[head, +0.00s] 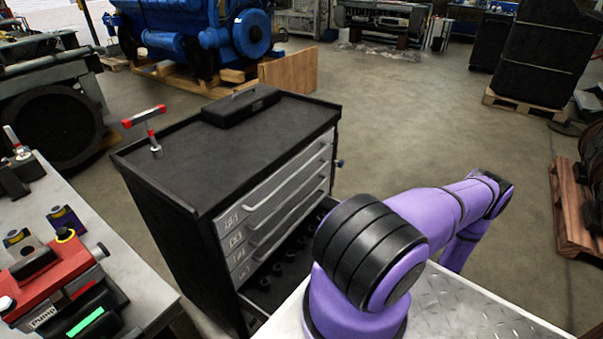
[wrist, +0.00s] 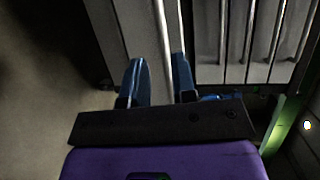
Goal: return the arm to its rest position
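In the wrist view my gripper (wrist: 158,61) shows two blue fingers standing apart. A pale bar, which looks like a drawer handle (wrist: 161,25), runs between them in the picture. I cannot tell whether the fingers touch it. Nothing is seen clamped in the gripper. The cabinet's lowest drawer (head: 262,290) is pulled out and holds several dark round items; my arm hides its front.
Closed drawers with long handles (head: 285,185) sit above the open one. A black case (head: 241,106) and a red-tipped T-handle tool (head: 149,130) are on the cabinet top. A workbench (head: 110,235) with a red pump (head: 50,272) stands left. Open floor (head: 420,120) lies behind and right.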

